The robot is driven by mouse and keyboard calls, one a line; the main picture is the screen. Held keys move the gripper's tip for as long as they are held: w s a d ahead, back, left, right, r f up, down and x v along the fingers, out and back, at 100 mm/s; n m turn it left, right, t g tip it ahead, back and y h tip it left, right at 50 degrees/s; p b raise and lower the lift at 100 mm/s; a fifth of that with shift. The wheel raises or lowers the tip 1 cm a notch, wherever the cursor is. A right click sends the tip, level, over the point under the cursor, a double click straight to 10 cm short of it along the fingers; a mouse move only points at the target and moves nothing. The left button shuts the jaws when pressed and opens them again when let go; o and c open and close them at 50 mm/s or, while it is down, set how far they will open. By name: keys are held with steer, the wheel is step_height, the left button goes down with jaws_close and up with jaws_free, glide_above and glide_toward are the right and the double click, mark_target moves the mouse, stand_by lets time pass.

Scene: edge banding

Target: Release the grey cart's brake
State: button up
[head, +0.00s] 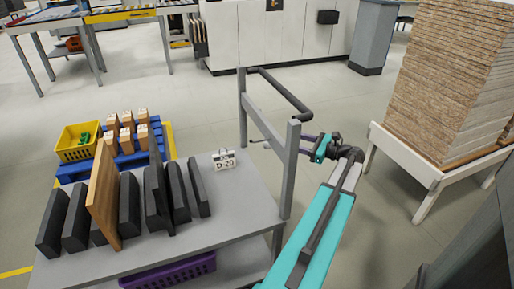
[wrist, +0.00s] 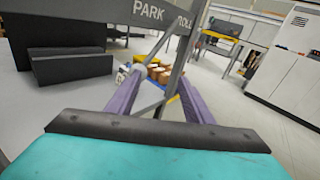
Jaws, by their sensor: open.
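The grey cart (head: 235,208) stands at lower centre in the head view, with an upright end frame and a dark push handle (head: 285,95) on its right end. A short, thin lever (head: 259,144) with a small end sticks out near the frame's crossbar. In the wrist view the crossbar (wrist: 125,8) carries the words PARK and ROLL. The lever's exact setting is too small to tell. My gripper (head: 307,144) is open and empty just right of the frame's near post. Its two purple fingers (wrist: 158,98) spread apart in the wrist view, pointing towards the frame.
The cart carries several black panels (head: 75,220), a wooden board (head: 103,190) and a D-20 tag (head: 224,160). A purple crate (head: 168,272) sits below. A yellow bin (head: 78,143) stands behind left. A stack of boards (head: 450,85) stands right. The floor behind the handle is clear.

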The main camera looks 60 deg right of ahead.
steer(key=a+f+y, duration=0.1)
steer(key=s+a+f+y, duration=0.1)
steer(key=shift+s+a+f+y, duration=0.1)
steer(key=shift+s+a+y, duration=0.15)
steer(key=shift+y, duration=0.15)
steer(key=shift+w, duration=0.15)
steer(key=b+x, duration=0.2)
steer(key=x, duration=1.1)
steer(key=shift+w, duration=0.3)
steer(key=shift+a, duration=0.15)
steer(key=shift+c, duration=0.4)
